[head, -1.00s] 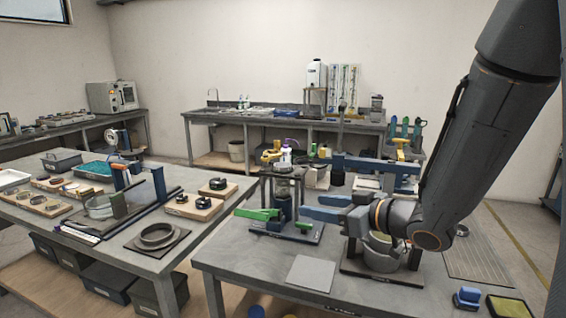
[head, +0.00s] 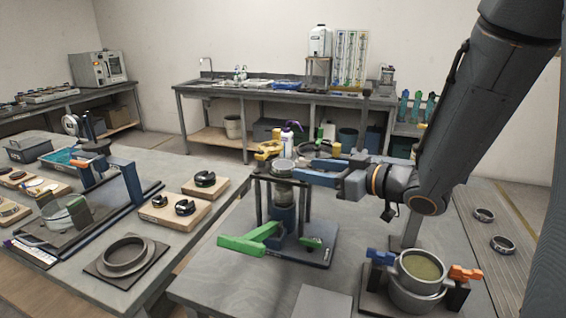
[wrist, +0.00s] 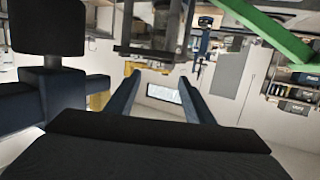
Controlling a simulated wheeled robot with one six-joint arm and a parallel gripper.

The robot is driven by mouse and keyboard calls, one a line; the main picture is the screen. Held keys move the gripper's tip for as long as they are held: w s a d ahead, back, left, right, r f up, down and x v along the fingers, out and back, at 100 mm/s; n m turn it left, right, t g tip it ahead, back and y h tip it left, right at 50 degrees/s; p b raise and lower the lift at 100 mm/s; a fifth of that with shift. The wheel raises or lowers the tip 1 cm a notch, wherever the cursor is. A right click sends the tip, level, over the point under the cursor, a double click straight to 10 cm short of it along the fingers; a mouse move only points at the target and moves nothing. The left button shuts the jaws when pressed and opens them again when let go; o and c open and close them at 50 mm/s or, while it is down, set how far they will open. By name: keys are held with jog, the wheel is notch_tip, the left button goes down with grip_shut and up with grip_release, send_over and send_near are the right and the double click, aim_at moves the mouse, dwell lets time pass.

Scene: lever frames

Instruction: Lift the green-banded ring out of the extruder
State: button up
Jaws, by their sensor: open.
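The extruder (head: 285,225) stands on the near table, with a blue base, dark posts and a long green handle (head: 245,238). A pale grey ring-like part (head: 284,164) sits at its top; I cannot make out a green band on it. My gripper (head: 301,171) is open, its blue fingers level with the extruder's top and just right of it. In the wrist view my gripper (wrist: 157,82) shows two spread fingers with nothing between them. The extruder's dark frame (wrist: 148,52) appears beyond the fingertips, and its green handle (wrist: 262,30) is at upper right. Whether the fingers touch anything is unclear.
A pot-like vessel (head: 416,298) with blue and orange clamps stands at the near right. Two dark rings (head: 492,229) lie on the right-hand surface. A purple-topped bottle (head: 288,138) stands behind the extruder. The left table (head: 150,290) holds rings and fixtures.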

aim_at(277, 163)
jog(key=shift+p+x, duration=1)
jog(key=shift+x, duration=2.55)
jog(key=shift+s, duration=0.1)
jog(key=c, duration=0.7)
jog(key=shift+c, duration=0.2)
